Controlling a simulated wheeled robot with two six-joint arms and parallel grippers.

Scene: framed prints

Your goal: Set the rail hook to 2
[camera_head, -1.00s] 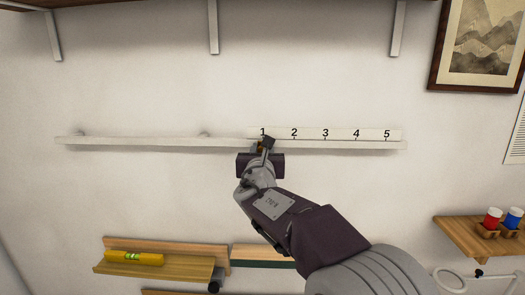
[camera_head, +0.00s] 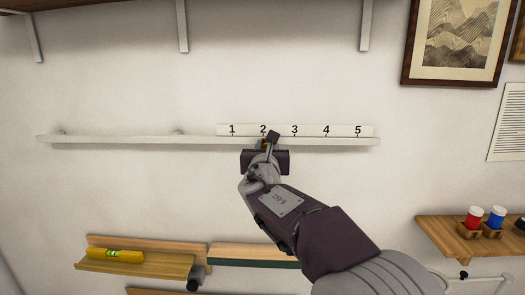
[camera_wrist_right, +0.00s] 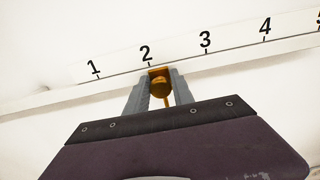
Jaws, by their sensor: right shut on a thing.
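The rail (camera_head: 120,140) runs across the wall, with a white number strip (camera_head: 311,130) marked 1 to 5 above its right part. The brass-coloured rail hook (camera_wrist_right: 160,86) sits on the rail just under and slightly right of the 2 mark in the right wrist view. My right gripper (camera_head: 268,142) is shut on the hook; its fingers (camera_wrist_right: 158,92) stand on either side of it. In the head view the gripper largely covers the hook, and a dark finger part overlaps the strip beside the 2. My left gripper is not in view.
A framed landscape print (camera_head: 458,40) hangs at the upper right. A wooden shelf (camera_head: 462,238) with red and blue cups is at the lower right. Ledges with a yellow level (camera_head: 115,255) are at the lower left. The rail is clear on both sides of the gripper.

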